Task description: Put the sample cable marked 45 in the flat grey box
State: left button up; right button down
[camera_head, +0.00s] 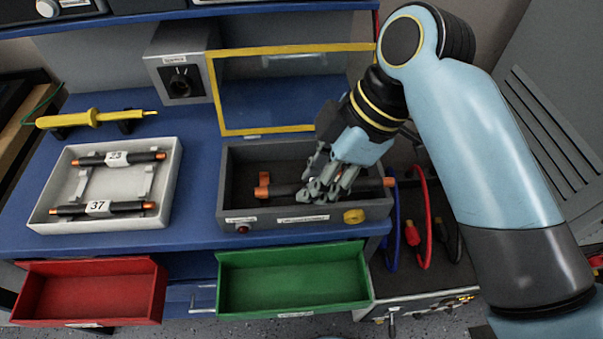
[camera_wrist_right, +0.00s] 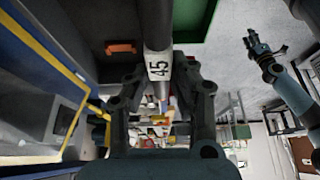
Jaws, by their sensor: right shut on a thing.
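The sample cable marked 45 is a dark rod; its white label (camera_wrist_right: 158,67) shows between my right fingers in the right wrist view. In the head view the cable (camera_head: 285,189) lies across the open dark test box (camera_head: 232,205), and I cannot tell if it touches the clips. My right gripper (camera_head: 325,186) is shut on its middle, reaching down into that box. The flat grey box (camera_head: 50,205) stands at the left, holding cables marked 23 (camera_head: 115,158) and 37 (camera_head: 98,207). What looks like my left gripper (camera_wrist_right: 265,48) shows small in the wrist view, its jaws unclear.
A yellow-framed clear lid (camera_head: 232,130) stands open behind the test box. A yellow probe (camera_head: 90,119) rests behind the flat grey box. Red (camera_head: 90,295) and green (camera_head: 290,283) drawers stand open in front. Blue and red leads (camera_head: 425,225) hang at the right.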

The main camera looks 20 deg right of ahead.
jog(key=w+f, duration=0.1)
jog(key=w, duration=0.1)
jog(key=w+f, duration=0.2)
jog(key=w, duration=0.1)
jog(key=w+f, duration=0.1)
jog(key=w, duration=0.2)
jog(key=shift+a+f, duration=0.25)
jog(key=shift+f, duration=2.15)
jog(key=shift+f, duration=0.1)
jog(key=c, duration=1.1)
grip_release()
jog(key=shift+c, duration=0.2)
jog(key=v, duration=1.2)
jog(key=shift+d, duration=0.1)
